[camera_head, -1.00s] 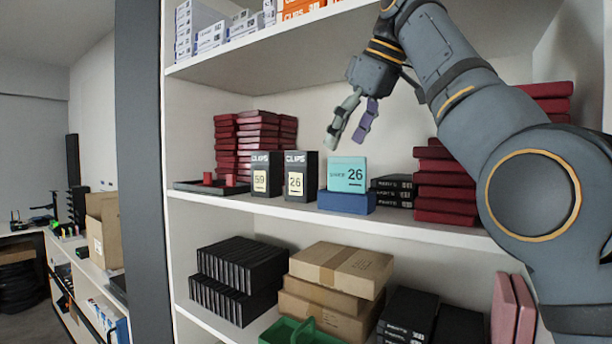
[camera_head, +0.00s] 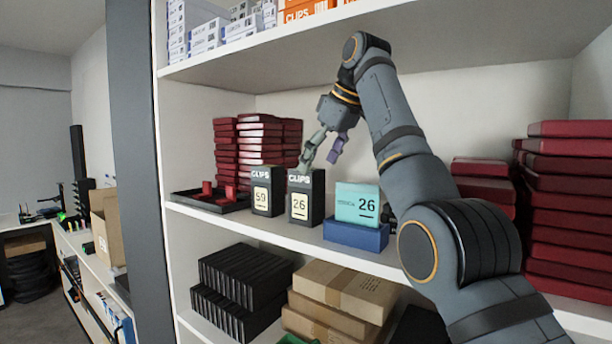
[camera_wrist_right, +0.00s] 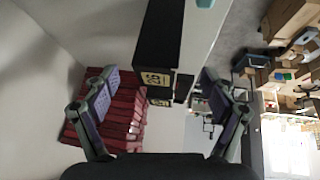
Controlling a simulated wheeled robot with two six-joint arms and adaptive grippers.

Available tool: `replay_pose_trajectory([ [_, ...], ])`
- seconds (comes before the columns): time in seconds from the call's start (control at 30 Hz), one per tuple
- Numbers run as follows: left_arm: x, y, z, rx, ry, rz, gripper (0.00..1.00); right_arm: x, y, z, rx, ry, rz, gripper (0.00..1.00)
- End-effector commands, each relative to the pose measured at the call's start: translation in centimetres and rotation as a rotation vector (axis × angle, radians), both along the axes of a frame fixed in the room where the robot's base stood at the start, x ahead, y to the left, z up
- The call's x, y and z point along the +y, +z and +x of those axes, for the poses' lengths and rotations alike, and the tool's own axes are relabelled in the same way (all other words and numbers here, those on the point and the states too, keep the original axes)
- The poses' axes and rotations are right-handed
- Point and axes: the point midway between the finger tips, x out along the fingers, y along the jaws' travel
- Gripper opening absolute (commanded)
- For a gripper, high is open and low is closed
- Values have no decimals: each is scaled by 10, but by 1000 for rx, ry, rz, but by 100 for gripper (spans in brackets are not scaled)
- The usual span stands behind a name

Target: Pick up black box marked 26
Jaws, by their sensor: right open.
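The black box marked 26 (camera_head: 305,188) stands upright on the middle shelf, with "CLIPS" on top and a cream label on its front. In the right wrist view the box (camera_wrist_right: 158,52) shows its label between the lines of the two fingers. My right gripper (camera_head: 319,160) is open and empty, just above and beside the top of this box. One finger overlaps the box's top edge in the head view; I cannot tell if it touches. The open fingers also show in the right wrist view (camera_wrist_right: 158,82). My left gripper is not in view.
A black box marked 59 (camera_head: 267,190) stands close on the left. A turquoise card marked 26 (camera_head: 356,203) sits in a blue holder (camera_head: 352,235) on the right. Red boxes (camera_head: 258,135) are stacked behind. A dark tray (camera_head: 222,203) lies left. The upper shelf (camera_head: 330,45) is overhead.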

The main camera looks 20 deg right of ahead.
Motion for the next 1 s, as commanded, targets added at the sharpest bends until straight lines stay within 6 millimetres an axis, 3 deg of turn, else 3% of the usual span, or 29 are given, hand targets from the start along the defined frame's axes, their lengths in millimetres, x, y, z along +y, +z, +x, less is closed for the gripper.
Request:
replay_pose_trajectory([
  [0.03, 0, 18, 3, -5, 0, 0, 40, 3, 9, 7, 3, 1, -1, 85],
  [0.17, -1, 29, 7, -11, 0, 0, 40, 8, 5, 19, 1, 1, -1, 85],
  [0.37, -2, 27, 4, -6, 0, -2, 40, 9, -1, 23, 0, 0, 0, 85],
  [0.7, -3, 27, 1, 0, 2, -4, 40, 18, -41, 45, 0, 0, 0, 85],
  [0.93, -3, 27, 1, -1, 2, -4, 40, 18, -42, 46, -1, 0, 0, 85],
  [1.0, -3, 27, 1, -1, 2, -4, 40, 18, -42, 46, -1, 0, 0, 77],
])
